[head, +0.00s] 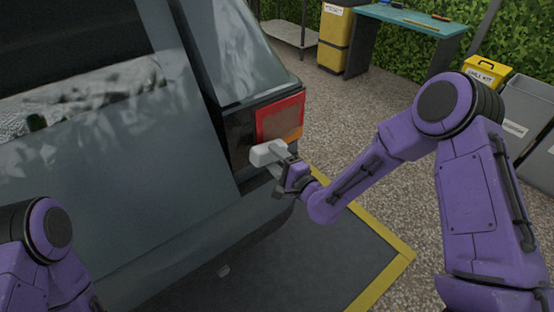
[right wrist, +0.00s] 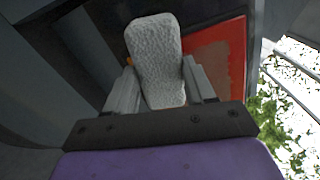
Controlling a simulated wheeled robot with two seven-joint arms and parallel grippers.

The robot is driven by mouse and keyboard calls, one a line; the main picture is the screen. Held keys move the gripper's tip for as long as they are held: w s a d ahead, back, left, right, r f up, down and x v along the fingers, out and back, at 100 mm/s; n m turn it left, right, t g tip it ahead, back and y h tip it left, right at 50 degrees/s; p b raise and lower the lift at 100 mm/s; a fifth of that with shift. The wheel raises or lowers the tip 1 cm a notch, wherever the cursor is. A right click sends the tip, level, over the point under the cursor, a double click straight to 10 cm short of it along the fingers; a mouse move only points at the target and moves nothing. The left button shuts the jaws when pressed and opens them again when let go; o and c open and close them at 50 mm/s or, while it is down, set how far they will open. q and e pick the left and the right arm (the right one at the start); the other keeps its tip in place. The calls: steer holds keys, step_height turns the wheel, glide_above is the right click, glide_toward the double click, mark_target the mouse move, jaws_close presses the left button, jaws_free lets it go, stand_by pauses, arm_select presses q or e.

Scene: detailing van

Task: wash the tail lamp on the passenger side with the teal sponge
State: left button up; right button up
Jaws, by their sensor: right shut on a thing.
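The tail lamp (head: 280,118) is on the rear corner of the dark grey van, red above with an orange strip below. A dull brownish patch covers much of its red face (right wrist: 212,70) in the right wrist view. My right gripper (head: 280,170) is shut on a pale grey-white, rough-textured block (head: 268,152), which also shows between its fingers in the right wrist view (right wrist: 156,55). The block looks like a sponge but not teal; I see no teal sponge. It is by the lamp's lower left edge; I cannot tell if they touch. My left gripper is out of view.
The van body (head: 130,150) fills the left side. A dark mat with a yellow border (head: 385,275) lies below. Behind are a teal-topped table (head: 405,18), a yellow bin (head: 335,40), a yellow kit box (head: 487,70) and grey bins (head: 525,115). Gravel between is clear.

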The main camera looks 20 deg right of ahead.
steer(key=shift+x, duration=0.9)
